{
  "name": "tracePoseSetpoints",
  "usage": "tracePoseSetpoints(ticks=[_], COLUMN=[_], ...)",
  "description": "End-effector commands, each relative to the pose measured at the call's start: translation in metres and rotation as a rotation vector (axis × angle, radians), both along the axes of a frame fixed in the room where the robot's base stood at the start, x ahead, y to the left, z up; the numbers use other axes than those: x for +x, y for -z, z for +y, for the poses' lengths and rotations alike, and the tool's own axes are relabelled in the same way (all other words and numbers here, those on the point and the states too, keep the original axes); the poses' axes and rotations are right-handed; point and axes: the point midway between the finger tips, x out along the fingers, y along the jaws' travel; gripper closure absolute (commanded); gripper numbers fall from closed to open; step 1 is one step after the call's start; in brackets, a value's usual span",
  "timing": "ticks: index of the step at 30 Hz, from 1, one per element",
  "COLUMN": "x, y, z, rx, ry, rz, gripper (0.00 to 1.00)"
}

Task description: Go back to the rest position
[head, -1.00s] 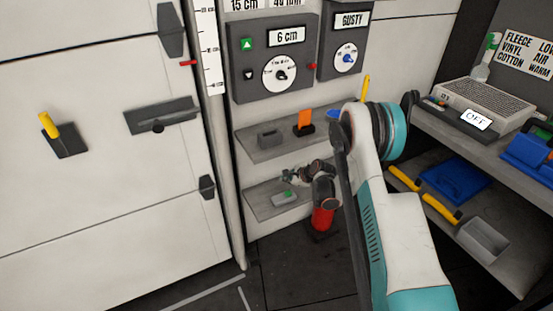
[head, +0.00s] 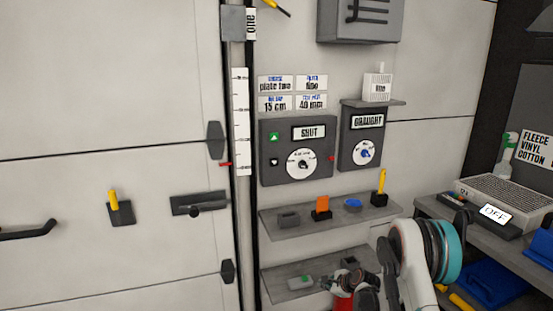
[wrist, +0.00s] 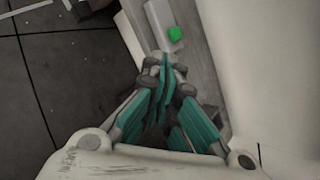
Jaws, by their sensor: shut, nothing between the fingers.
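My gripper shows low in the head view (head: 346,276), in front of the lower shelf (head: 277,272) and to the right of a small pale block with a green spot (head: 300,283). Its fingers are small and partly overlapped by my arm there. In the wrist view my gripper (wrist: 165,62) has its teal fingers drawn together with nothing between them. A white block with a green patch (wrist: 175,34) lies beyond the fingertips.
A dial panel (head: 297,150) reads SHUT; another (head: 362,137) reads DRAUGHT. A bench (head: 427,207) stands right. Dark floor tiles (wrist: 55,60) are open.

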Motion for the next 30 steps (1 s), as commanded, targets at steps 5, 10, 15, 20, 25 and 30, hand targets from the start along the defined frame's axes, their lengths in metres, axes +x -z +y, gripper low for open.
tracePoseSetpoints(ticks=[5, 10, 15, 20, 25, 30], x=[0.0, -0.001, -0.003, -0.008, -0.022, -0.046], y=[-0.014, -0.032, -0.058, -0.09, -0.141, -0.201], z=[0.0, 0.0, 0.001, 0.001, 0.003, 0.004], rx=[-0.023, -0.056, -0.101, -0.158, -0.252, -0.373], ry=[-0.018, -0.044, -0.082, -0.128, -0.206, -0.309], rz=[-0.007, -0.017, -0.032, -0.049, -0.077, -0.109], gripper=[1.0, 1.0, 1.0, 1.0, 1.0, 1.0])
